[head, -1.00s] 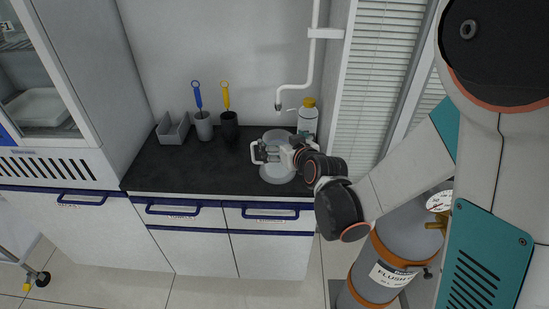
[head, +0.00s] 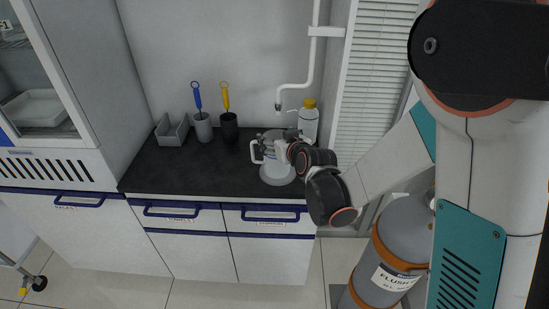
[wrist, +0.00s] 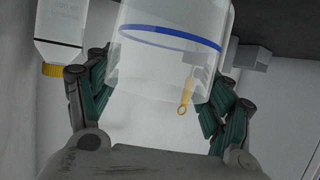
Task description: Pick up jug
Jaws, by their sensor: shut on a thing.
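The jug (head: 277,174) is clear, with a pale handle (head: 255,151) on its left. It is near the right end of the dark counter, partly hidden by my gripper. In the wrist view the jug (wrist: 150,72) appears upside down, with a blue band around it. My gripper (head: 272,150) is shut on the jug, with one dark green finger on each side of it in the wrist view (wrist: 162,78). I cannot tell whether the jug's base touches the counter.
A yellow-capped bottle (head: 308,122) stands close behind and right of the jug. Brushes stand in a grey cup (head: 203,129) and a black cup (head: 229,128); a grey rack (head: 172,133) is farther left. A pipe (head: 309,70) comes down the wall. The counter's left front (head: 180,172) is clear.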

